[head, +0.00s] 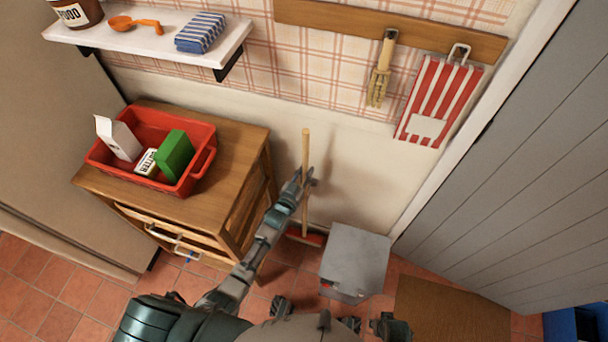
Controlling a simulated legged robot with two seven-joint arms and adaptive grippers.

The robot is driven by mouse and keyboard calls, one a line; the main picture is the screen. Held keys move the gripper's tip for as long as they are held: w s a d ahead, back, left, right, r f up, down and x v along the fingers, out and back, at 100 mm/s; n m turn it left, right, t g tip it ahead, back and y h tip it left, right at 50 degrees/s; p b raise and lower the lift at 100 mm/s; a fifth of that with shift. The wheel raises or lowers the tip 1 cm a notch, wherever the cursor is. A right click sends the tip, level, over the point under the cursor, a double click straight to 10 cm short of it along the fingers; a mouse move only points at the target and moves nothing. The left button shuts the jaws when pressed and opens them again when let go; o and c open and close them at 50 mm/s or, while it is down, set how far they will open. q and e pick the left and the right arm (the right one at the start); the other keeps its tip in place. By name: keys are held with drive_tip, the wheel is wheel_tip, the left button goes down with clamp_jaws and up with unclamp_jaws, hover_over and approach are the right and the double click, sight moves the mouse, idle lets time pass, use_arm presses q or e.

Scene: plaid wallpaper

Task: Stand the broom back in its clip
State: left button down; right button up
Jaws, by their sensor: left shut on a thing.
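The broom has a thin pale wooden handle (305,148) and a red head (306,238) low by the floor. It stands nearly upright close to the wall, between the wooden cabinet and a grey box. My left gripper (306,181) is shut on the broom handle, partway down it. A wooden rail (330,17) runs along the wall above, to the right of the broom. I cannot make out an empty clip on it. I do not see my right gripper clearly.
The cabinet (235,150) bears a red tray (207,165) of groceries. A shelf (130,35) is upper left.

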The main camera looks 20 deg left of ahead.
use_arm(q)
drive_tip(key=shift+w+a, duration=0.1)
drive_tip(key=shift+a, duration=0.5)
drive_tip(key=shift+d+f, duration=0.1)
drive_tip(key=shift+d, duration=0.4)
use_arm(e)
drive_tip(key=shift+a, duration=0.15)
drive_tip(key=shift+f, duration=0.1)
use_arm(q)
drive_tip(key=shift+a+f, duration=0.1)
use_arm(e)
drive_tip(key=shift+a, duration=0.1)
use_arm(q)
drive_tip(key=shift+a, duration=0.3)
use_arm(e)
drive_tip(key=shift+a, duration=0.2)
use_arm(q)
drive_tip(key=c, duration=0.9)
unclamp_jaws()
drive_tip(key=shift+d, duration=0.2)
drive_tip(key=shift+c, duration=0.2)
drive_tip(key=shift+d, duration=0.1)
use_arm(e)
drive_tip(key=shift+d, duration=0.2)
